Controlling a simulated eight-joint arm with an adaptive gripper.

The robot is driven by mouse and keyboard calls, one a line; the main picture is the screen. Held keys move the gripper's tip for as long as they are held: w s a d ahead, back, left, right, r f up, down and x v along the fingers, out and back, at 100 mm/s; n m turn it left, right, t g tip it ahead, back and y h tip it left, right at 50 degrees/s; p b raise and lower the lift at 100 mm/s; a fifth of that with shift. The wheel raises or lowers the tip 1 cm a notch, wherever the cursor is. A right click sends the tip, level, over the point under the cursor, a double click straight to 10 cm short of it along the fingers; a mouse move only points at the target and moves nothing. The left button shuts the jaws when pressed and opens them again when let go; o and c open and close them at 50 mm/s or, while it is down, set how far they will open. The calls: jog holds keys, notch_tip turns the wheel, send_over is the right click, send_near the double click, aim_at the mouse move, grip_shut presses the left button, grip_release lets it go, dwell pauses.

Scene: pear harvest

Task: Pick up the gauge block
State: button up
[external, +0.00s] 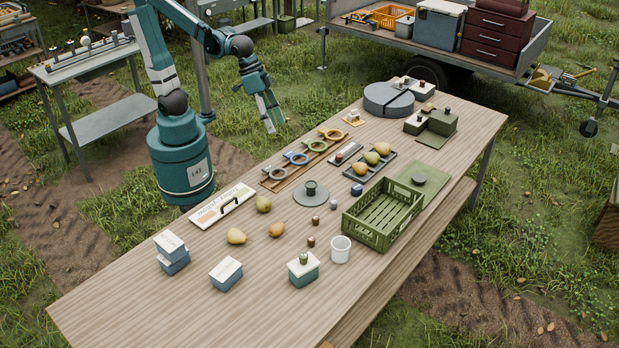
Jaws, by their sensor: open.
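My gripper (275,126) hangs at the end of the arm, fingers pointing down, above the back-left edge of the wooden table (130,305). It is open and holds nothing. I cannot tell for sure which thing is the gauge block. A small yellowish piece (353,118) with a dark top lies near the back edge. Small brown and grey pieces (316,220) stand near the middle.
A green slatted crate (381,218) stands right of the middle. A rack of coloured rings (297,158) lies closest to my gripper. The front-left corner is clear.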

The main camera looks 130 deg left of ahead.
jog(key=w+a+f+n+g, duration=0.1)
jog(key=w+a+f+n, duration=0.2)
jog(key=w+a, duration=0.3)
jog(key=n+g, duration=0.4)
jog(key=n, duration=0.5)
send_over(357, 186)
jog(key=shift+h, duration=0.3)
jog(key=f, duration=2.2)
jog(key=shift+d+f, duration=0.35)
jog(key=shift+d, duration=0.05)
jog(key=shift+w+a+f+n, duration=0.15)
jog(key=shift+a+f+n, duration=0.2)
jog(key=shift+f, duration=0.3)
jog(key=shift+f, duration=1.25)
jog(key=shift+f+b, duration=0.45)
jog(key=shift+f, duration=2.15)
